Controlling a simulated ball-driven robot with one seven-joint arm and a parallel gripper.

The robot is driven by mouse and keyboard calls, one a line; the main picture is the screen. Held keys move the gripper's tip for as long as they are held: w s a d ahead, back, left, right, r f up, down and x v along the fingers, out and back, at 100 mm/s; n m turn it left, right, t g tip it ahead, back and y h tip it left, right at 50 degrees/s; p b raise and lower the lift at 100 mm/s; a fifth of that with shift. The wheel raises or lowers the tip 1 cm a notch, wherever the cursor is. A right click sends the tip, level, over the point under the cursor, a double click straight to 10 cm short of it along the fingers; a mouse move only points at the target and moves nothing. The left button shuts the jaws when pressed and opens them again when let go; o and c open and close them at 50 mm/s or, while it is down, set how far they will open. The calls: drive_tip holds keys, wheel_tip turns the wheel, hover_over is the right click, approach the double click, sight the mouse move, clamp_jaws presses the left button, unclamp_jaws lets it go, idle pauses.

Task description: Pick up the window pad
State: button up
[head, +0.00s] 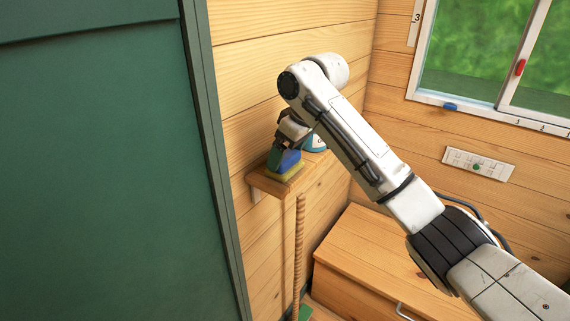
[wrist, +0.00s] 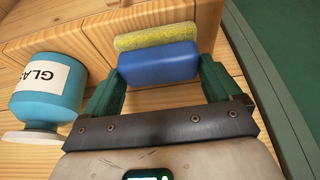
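The window pad, a blue block with a yellow sponge layer, sits on a small wooden wall shelf (head: 262,182). It shows in the head view (head: 288,170) and at the top middle of the wrist view (wrist: 157,64). My gripper (wrist: 160,78) is open, with one green finger at each end of the pad's blue part. The fingertips are very close to the pad's ends; I cannot tell whether they touch. In the head view my gripper (head: 281,152) is over the shelf and partly hides the pad.
A blue bottle with a white "GLA" label (wrist: 47,88) stands left of my gripper; it also shows in the head view (head: 315,142). A green panel (head: 100,160) stands close on the shelf's left. A wooden chest (head: 375,265) is below right.

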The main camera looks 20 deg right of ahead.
sight(287, 157)
drive_tip(key=c, duration=0.5)
drive_tip(key=shift+o, duration=0.2)
drive_tip(key=shift+r, duration=0.15)
drive_tip(key=shift+r, duration=0.2)
drive_tip(key=r, duration=0.2)
drive_tip(key=r+b, duration=0.1)
drive_tip(key=shift+s+a, duration=0.1)
drive_tip(key=shift+s, duration=0.15)
drive_tip(key=s+a+r, duration=0.2)
drive_tip(key=s+r, duration=0.7)
drive_tip(key=s, duration=0.4)
drive_tip(key=shift+s+r+p, duration=0.15)
drive_tip(key=shift+s+p, duration=0.05)
drive_tip(key=shift+p, duration=0.15)
